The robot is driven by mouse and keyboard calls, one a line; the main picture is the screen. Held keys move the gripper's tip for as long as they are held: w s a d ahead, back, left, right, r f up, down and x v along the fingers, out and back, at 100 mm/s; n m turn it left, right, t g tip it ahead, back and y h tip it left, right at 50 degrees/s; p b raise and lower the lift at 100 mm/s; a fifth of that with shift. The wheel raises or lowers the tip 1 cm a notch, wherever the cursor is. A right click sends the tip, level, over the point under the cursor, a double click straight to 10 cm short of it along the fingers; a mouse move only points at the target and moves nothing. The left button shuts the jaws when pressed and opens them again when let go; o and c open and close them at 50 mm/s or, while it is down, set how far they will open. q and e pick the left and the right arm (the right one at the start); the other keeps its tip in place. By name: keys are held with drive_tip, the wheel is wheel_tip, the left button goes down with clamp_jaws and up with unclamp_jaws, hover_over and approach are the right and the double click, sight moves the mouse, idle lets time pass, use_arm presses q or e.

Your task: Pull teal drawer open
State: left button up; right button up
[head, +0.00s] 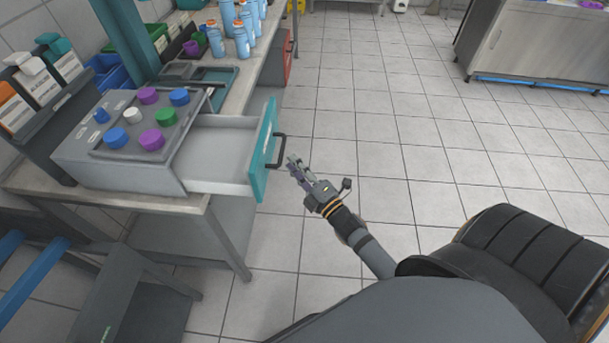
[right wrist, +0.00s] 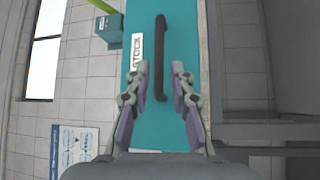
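The teal drawer front (head: 264,150) stands out from the grey cabinet (head: 130,140), and the drawer is open, with its pale empty inside showing. Its black handle (head: 278,148) is on the front face. My right gripper (head: 293,163) is just to the right of the handle in the head view. In the right wrist view the teal front (right wrist: 180,130) fills the middle, and the black handle (right wrist: 160,55) runs lengthwise between and beyond the open fingertips (right wrist: 160,70). The fingers are apart and do not appear to touch the handle. My left gripper is not in view.
Colored knobs (head: 150,138) sit on top of the cabinet. Blue bottles (head: 241,38) stand farther back on the bench (head: 262,60). The tiled floor (head: 400,130) right of the drawer is clear. A metal counter (head: 540,42) stands at the far right.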

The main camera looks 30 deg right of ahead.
drive_tip(key=v, duration=0.5)
drive_tip(key=shift+s, duration=0.25)
drive_tip(key=s+d+f+m+g+h, duration=0.1)
drive_tip(key=s+d+f+m+g, duration=0.15)
drive_tip(key=f, duration=0.75)
drive_tip(key=s+d+f+m+g+h, duration=0.1)
drive_tip(key=s+d+f+m+g, duration=0.15)
drive_tip(key=f, duration=0.65)
drive_tip(key=s+d+f+m+g+h, duration=0.1)
drive_tip(key=s+f+m+g+h, duration=0.2)
drive_tip(key=f, duration=0.7)
drive_tip(key=s+f+m+g, duration=0.5)
drive_tip(key=s+f, duration=0.5)
drive_tip(key=s, duration=0.2)
drive_tip(key=s+f+m+g, duration=0.5)
drive_tip(key=s+f, duration=0.4)
drive_tip(key=s, duration=0.4)
drive_tip(key=shift+s+a+f+y, duration=0.25)
drive_tip(key=shift+a+f+y, duration=0.1)
drive_tip(key=shift+f+y, duration=0.05)
